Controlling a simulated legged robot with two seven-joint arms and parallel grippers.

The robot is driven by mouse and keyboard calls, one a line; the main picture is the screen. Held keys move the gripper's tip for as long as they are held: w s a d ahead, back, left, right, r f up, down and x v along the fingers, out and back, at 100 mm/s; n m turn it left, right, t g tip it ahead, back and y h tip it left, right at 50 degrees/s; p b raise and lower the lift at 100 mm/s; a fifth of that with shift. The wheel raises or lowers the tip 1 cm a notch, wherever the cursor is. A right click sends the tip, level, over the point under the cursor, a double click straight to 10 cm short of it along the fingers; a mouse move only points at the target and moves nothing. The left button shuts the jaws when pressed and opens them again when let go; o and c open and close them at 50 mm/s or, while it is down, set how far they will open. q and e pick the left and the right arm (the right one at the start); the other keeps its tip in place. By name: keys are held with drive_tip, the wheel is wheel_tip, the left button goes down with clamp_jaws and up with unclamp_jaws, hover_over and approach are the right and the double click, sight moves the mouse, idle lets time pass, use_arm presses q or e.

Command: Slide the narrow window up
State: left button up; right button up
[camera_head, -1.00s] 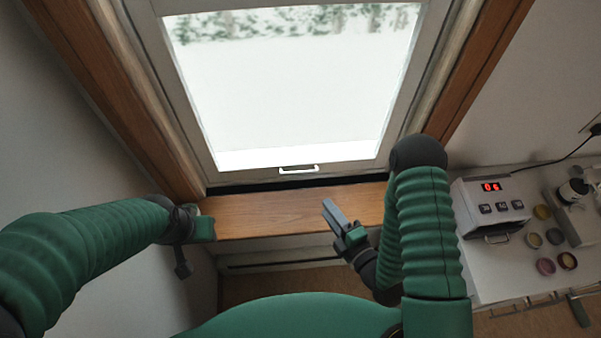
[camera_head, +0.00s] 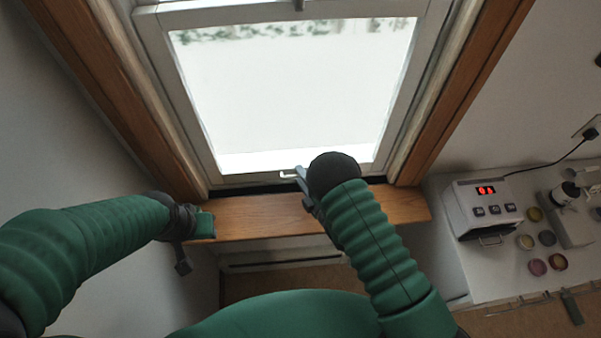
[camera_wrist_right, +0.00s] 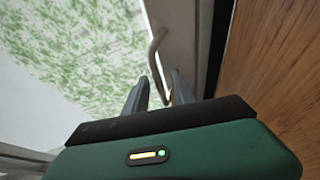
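The narrow window's pale sash (camera_head: 232,180) stands in a wooden frame, its lower rail just above the sill, with a dark strip beneath. Its handle (camera_head: 289,174) is a small bar on the lower rail, partly hidden by my right arm in the head view. My right gripper (camera_head: 303,185) is at the handle. In the right wrist view the two fingers of my right gripper (camera_wrist_right: 156,88) are apart, with the handle (camera_wrist_right: 155,55) reaching down between their tips; I cannot tell whether they touch. My left gripper (camera_head: 207,225) is by the sill's left end; its fingers are unclear.
The wooden sill (camera_head: 262,213) runs below the window. At the right, a white table (camera_head: 485,275) carries a device with a red display (camera_head: 485,205), several small round jars and a grey instrument (camera_head: 568,215). A wall stands close at the left.

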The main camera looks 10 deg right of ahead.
drive_tip(key=shift+w+a+f, duration=0.1)
drive_tip(key=shift+w+a, duration=0.1)
drive_tip(key=shift+w, duration=0.25)
drive_tip(key=c, duration=0.7)
clamp_jaws()
drive_tip(key=shift+s+f, duration=0.15)
idle(0.3)
